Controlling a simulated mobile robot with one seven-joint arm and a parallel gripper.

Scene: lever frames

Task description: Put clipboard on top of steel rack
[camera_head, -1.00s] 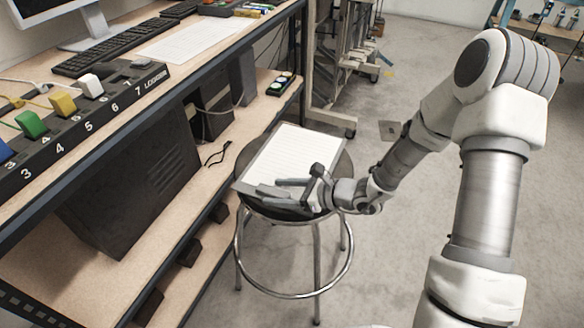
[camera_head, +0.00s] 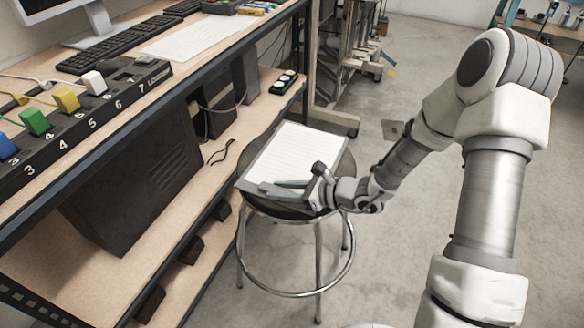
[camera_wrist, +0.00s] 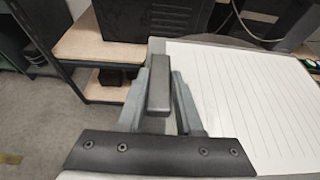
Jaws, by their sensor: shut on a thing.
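The clipboard (camera_head: 296,155), with a white lined sheet, lies on the round seat of a metal stool (camera_head: 345,167). In the wrist view the clipboard (camera_wrist: 240,95) fills the right side. My gripper (camera_head: 272,188) reaches in from the right and is shut on the clipboard's near edge. In the wrist view my gripper's fingers (camera_wrist: 168,85) are close together at the clipboard's left edge; the contact itself is partly hidden. A dark steel-framed rack with wooden shelves (camera_head: 225,162) stands left of the stool.
The rack's top holds a keyboard (camera_head: 113,50), a white sheet (camera_head: 195,38) and a power strip with coloured plugs (camera_head: 85,118). A black computer case (camera_head: 130,190) fills part of its lower shelf. Open floor (camera_head: 400,260) lies right of the stool.

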